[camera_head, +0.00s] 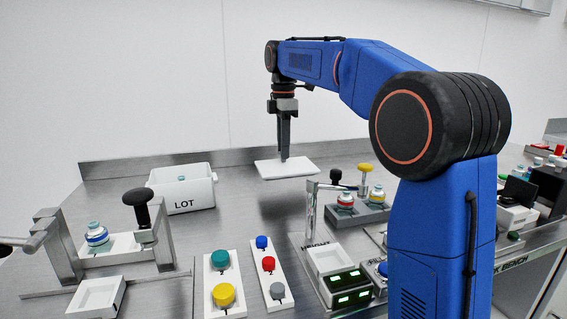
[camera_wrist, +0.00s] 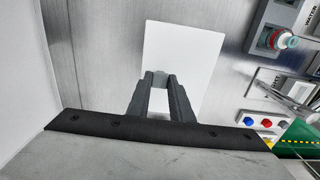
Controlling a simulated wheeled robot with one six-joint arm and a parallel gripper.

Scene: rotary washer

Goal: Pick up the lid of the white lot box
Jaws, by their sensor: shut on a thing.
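The white lid (camera_head: 287,167) is a flat rectangular plate held level above the bench, to the right of the box. My gripper (camera_head: 284,156) points down and is shut on the lid's small grip at the middle of its top. The white lot box (camera_head: 184,190), marked LOT, stands open on the bench at the left. Part of a small item with a teal cap (camera_head: 181,178) shows inside it.
Button strips (camera_head: 224,283) stand at the front middle. A fixture with a black-knobbed clamp (camera_head: 137,197) and a bottle (camera_head: 96,235) is at the left. A grey rack (camera_head: 360,213) with bottles stands right of the lid. Bare bench (camera_head: 240,209) lies between box and rack.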

